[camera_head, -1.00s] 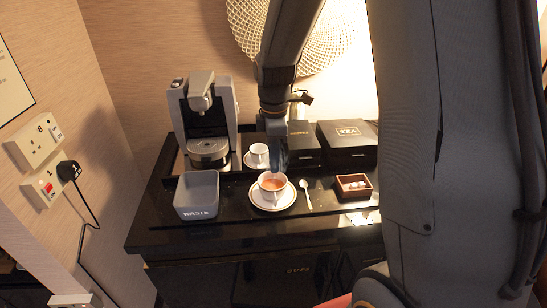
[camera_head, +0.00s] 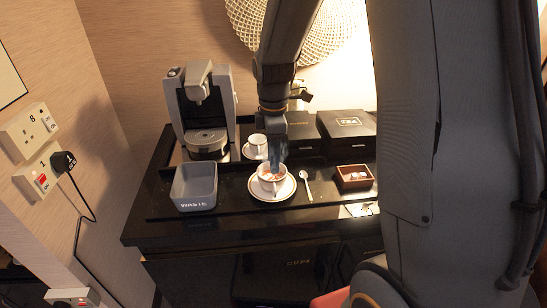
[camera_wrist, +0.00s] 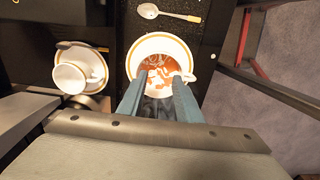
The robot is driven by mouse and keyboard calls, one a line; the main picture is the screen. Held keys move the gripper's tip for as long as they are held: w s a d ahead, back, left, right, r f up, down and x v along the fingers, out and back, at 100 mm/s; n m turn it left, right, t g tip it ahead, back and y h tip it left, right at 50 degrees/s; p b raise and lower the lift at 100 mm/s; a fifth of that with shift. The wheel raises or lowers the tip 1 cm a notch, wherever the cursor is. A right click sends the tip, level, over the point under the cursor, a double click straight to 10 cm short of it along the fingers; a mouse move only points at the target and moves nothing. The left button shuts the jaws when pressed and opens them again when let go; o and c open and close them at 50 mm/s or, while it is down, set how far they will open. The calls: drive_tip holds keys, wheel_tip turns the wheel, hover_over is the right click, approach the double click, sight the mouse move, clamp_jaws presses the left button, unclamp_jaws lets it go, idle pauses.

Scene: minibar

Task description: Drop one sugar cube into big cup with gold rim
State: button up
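The big white cup with the gold rim (camera_head: 271,187) stands on its saucer (camera_head: 287,192) on the black tray and holds reddish-brown liquid. In the wrist view the cup (camera_wrist: 136,58) is just beyond my fingertips. White broken shapes show on its liquid; I cannot tell whether they are reflections, ripples or sugar. My gripper (camera_head: 275,166) is directly above the cup, pointing down. In the wrist view its two fingers (camera_wrist: 161,80) are apart, with no clear cube between them. Sugar pieces (camera_head: 357,176) lie in the small brown box (camera_head: 353,184) at the right.
A spoon (camera_head: 306,186) lies right of the saucer. A smaller cup (camera_head: 256,147) on a saucer stands behind. The grey waste bin (camera_head: 194,188) is left, the coffee machine (camera_head: 202,110) behind it. Black tea boxes (camera_head: 347,125) stand back right.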

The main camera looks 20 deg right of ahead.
drive_tip(key=shift+r, duration=0.1)
wheel_tip(320, 180, up, 8)
drive_tip(key=b, duration=0.2)
drive_tip(key=s+f+m+b, duration=0.1)
drive_tip(key=s+f+m, duration=0.3)
drive_tip(key=m, duration=0.1)
drive_tip(key=s+f+m+t+b, duration=0.1)
drive_tip(key=s+f+m, duration=0.3)
drive_tip(key=m, duration=0.1)
drive_tip(key=s+f+m+b, duration=0.2)
drive_tip(key=s+f+m, duration=0.2)
drive_tip(key=s+m, duration=0.1)
drive_tip(key=shift+a+f+m, duration=0.25)
drive_tip(key=shift+m, duration=0.15)
drive_tip(key=shift+d, duration=0.1)
idle(2.2)
